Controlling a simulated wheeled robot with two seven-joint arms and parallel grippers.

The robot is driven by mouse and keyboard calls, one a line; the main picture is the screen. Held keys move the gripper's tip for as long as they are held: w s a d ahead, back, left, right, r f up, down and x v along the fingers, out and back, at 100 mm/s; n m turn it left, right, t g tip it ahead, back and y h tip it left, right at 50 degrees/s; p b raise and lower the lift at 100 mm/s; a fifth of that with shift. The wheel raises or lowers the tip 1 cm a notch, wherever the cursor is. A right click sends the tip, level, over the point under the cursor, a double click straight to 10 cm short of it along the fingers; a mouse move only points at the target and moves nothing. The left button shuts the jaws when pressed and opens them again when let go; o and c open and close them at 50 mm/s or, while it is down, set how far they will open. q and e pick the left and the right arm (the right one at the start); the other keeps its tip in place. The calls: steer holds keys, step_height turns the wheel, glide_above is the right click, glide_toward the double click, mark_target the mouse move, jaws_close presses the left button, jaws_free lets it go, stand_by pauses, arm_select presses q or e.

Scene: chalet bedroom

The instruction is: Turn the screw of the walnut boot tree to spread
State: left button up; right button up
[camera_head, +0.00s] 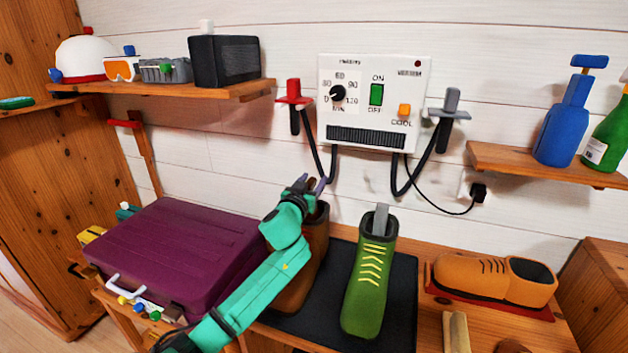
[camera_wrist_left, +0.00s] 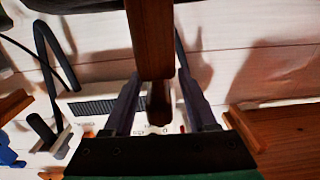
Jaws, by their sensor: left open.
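The brown boot (camera_head: 314,245) stands upright on the black mat (camera_head: 402,285), largely hidden behind my left arm. My left gripper (camera_head: 308,183) is open at the top of this boot. In the left wrist view, a brown wooden piece (camera_wrist_left: 151,40), seemingly part of the walnut boot tree, runs between the two fingers of my left gripper (camera_wrist_left: 158,80). Gaps show beside it, and I cannot tell whether either finger touches it. The screw itself is not clearly distinguishable. My right gripper is not in view.
A green boot (camera_head: 367,280) stands on the mat to the right, with a grey piece in its top. A purple case (camera_head: 175,250) lies left. The dryer panel (camera_head: 372,85) with hoses hangs behind. An orange shoe (camera_head: 480,278) sits on a red base at right.

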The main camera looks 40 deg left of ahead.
arm_select(q)
steer(key=shift+w+a, duration=0.15)
steer(key=shift+w, duration=0.3)
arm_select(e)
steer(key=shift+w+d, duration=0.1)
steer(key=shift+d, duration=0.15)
arm_select(q)
steer(key=shift+c, duration=0.3)
jaws_close()
steer(key=shift+r+m+h+p, duration=0.3)
steer(key=shift+h+p, duration=0.3)
steer(key=shift+p, duration=0.25)
steer(key=shift+f+t, duration=0.2)
steer(key=shift+t, duration=0.1)
steer(key=shift+f, duration=0.1)
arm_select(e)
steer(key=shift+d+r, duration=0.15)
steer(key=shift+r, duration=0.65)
arm_select(q)
steer(key=shift+o, duration=0.3)
jaws_free()
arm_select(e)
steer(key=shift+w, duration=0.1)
